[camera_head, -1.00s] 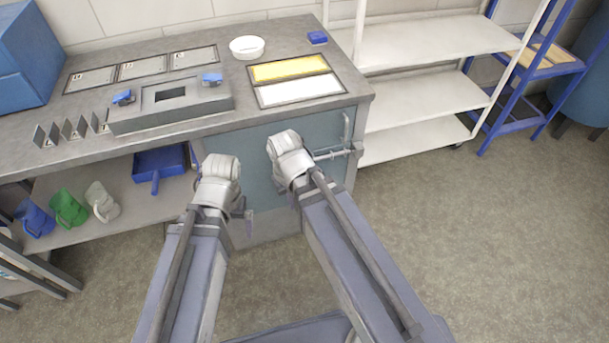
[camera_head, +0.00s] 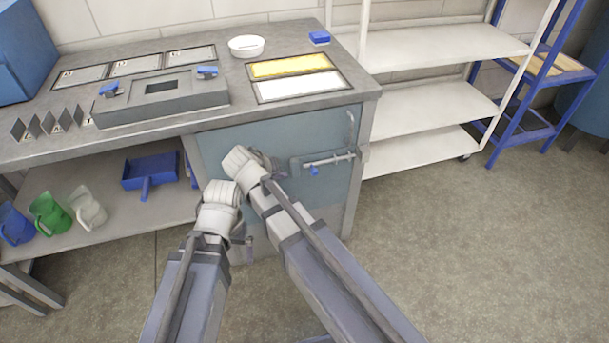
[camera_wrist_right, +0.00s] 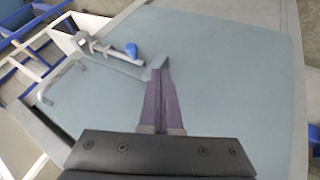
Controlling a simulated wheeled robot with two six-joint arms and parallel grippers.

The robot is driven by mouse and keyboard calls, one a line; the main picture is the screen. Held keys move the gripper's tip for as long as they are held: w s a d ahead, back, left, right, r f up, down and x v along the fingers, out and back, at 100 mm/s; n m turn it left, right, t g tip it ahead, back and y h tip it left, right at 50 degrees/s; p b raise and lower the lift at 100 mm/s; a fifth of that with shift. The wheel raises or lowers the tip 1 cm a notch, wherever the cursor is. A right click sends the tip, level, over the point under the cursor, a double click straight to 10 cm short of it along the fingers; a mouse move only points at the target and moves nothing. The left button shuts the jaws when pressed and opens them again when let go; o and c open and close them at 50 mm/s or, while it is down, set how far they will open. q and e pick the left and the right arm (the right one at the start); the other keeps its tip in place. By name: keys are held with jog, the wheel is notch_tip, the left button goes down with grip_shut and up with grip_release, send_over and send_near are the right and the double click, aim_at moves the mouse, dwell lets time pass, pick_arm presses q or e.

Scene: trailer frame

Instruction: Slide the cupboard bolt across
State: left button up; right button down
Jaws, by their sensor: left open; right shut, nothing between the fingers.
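The cupboard door (camera_head: 228,143) is a flat teal panel under the counter and is closed. The bolt (camera_head: 332,160) is a grey horizontal rod on a plate near the door's right edge, with a blue knob (camera_head: 315,171) at its left part. The bolt (camera_wrist_right: 98,46) and knob (camera_wrist_right: 131,49) also show in the right wrist view. My right gripper (camera_wrist_right: 158,64) is shut and empty in front of the door, apart from the knob; in the head view it is mostly hidden by its wrist, left of the bolt. My left gripper (camera_head: 246,241) is open, low before the cupboard, clear of the bolt.
A bar handle (camera_head: 351,128) stands above the bolt; it also shows in the wrist view (camera_wrist_right: 58,84). A white shelf rack (camera_head: 425,105) stands right of the cupboard. Jugs (camera_head: 50,212) and a blue dustpan (camera_head: 150,172) are on the lower shelf at left. Floor at right is clear.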

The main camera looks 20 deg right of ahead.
jog(key=w+d+f+b, duration=0.4)
jog(key=d+f+b, duration=0.3)
jog(key=d, duration=0.1)
jog(key=shift+w+d, duration=0.3)
jog(key=shift+w, duration=0.1)
dwell(0.5)
jog(key=shift+d, duration=2.55)
jog(key=shift+a+f, duration=0.1)
